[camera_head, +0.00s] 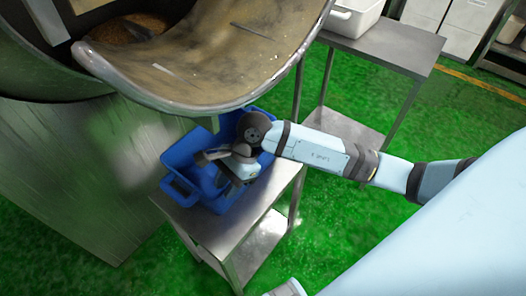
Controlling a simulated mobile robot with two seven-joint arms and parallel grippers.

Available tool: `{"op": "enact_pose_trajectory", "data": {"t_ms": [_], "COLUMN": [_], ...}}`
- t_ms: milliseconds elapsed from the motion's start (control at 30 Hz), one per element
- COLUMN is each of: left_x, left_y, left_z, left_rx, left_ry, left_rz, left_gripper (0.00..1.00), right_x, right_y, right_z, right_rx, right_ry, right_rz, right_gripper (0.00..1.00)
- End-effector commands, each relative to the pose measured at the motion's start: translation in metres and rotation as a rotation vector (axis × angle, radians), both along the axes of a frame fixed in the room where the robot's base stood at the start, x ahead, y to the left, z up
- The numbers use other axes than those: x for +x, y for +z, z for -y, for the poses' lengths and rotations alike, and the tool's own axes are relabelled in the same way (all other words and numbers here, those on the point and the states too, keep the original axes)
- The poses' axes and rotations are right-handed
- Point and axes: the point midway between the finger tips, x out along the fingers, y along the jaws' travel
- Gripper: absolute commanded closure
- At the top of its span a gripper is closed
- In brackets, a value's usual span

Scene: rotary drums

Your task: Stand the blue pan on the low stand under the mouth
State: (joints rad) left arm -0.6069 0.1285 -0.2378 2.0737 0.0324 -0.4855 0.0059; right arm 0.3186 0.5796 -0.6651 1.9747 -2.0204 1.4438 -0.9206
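The blue pan (179,163) sits upright on the steel top of the low stand (217,234), towards the stand's back left. It is under the front lip of the big drum's mouth (215,60). A handle shows on the pan's near left side. My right gripper (214,168) reaches in from the right and is over the pan, with its fingers at the pan's opening. The gripper and wrist hide the pan's right part. I cannot tell whether the fingers touch or grip the pan. My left gripper is not in view.
The drum's metal lip overhangs close above my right wrist. A steel panel (80,170) stands left of the stand. A steel table (385,45) with a white tub (352,18) is behind. The green floor (330,225) is clear right of the stand.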

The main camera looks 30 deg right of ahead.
Motion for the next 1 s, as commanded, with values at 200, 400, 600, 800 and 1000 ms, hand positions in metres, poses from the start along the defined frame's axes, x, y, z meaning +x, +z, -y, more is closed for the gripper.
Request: {"op": "enact_pose_trajectory", "data": {"t_ms": [200,400,600,800,1000], "left_x": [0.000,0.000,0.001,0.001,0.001], "left_y": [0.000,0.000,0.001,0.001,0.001], "left_z": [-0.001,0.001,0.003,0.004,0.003], "left_rx": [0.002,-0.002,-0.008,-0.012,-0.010], "left_ry": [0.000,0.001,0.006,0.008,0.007], "left_rz": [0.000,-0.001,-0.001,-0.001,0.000], "left_gripper": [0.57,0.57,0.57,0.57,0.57], "right_x": [-0.043,-0.016,-0.035,-0.096,-0.115], "right_y": [0.058,0.071,-0.029,-0.107,-0.123], "right_z": [-0.089,-0.049,0.021,0.039,0.039], "right_rx": [0.853,1.492,-1.545,-1.004,-0.877], "right_ry": [-0.477,-1.131,1.562,1.282,1.212], "right_rz": [-0.576,-1.348,1.852,1.518,1.434], "right_gripper": [0.70,0.70,0.70,0.70,0.70]}}
